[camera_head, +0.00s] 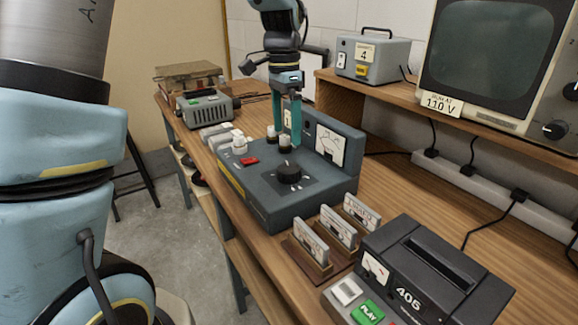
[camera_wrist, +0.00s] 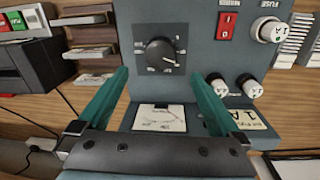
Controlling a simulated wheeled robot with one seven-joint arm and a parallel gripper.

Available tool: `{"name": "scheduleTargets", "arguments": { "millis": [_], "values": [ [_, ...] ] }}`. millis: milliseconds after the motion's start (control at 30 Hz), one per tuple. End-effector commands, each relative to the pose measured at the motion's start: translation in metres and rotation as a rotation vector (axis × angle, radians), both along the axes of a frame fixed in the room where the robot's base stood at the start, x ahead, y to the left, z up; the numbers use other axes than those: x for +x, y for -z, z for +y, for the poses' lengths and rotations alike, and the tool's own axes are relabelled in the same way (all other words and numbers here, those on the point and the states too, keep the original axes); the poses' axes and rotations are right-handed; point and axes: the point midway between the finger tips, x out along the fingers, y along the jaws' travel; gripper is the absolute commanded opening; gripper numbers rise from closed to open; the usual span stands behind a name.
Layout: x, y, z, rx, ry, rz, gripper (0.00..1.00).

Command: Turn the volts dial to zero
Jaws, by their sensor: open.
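The volts dial (camera_head: 289,172) is a black knob on the sloped top of a dark blue-grey console (camera_head: 262,192). It also shows in the wrist view (camera_wrist: 161,52), with scale marks around it. Its pointer seems to point right and slightly down in the wrist view; the marks are too small to read. The console's upright panel has a white meter (camera_head: 330,147). My gripper (camera_head: 287,138) has teal fingers, open and empty. It is above the back of the console, behind the dial. In the wrist view the fingers (camera_wrist: 160,85) spread on either side, short of the dial.
A red switch (camera_head: 249,161) and white-capped fuses (camera_head: 239,144) are left of the dial. Cassettes in wooden holders (camera_head: 310,242) and a dark player marked 405 (camera_head: 430,270) stand to the right. A shelf with a monitor (camera_head: 480,60) is behind.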

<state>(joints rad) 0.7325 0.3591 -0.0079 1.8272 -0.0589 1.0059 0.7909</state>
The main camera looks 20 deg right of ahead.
Motion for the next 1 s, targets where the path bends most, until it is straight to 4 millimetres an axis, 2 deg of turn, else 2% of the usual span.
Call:
{"name": "scheduleTargets", "arguments": {
  "millis": [300,500,700,933,1000],
  "values": [
    [-0.005,0.056,0.001,0.005,-0.004,0.003,1.00],
    [-0.007,0.085,0.001,0.002,-0.005,0.001,1.00],
    [-0.007,0.096,0.001,0.000,-0.005,-0.001,1.00],
    [-0.007,0.097,0.001,0.001,-0.006,-0.001,1.00],
    [-0.007,0.097,0.001,0.001,-0.006,-0.001,0.94]
  ]
}}
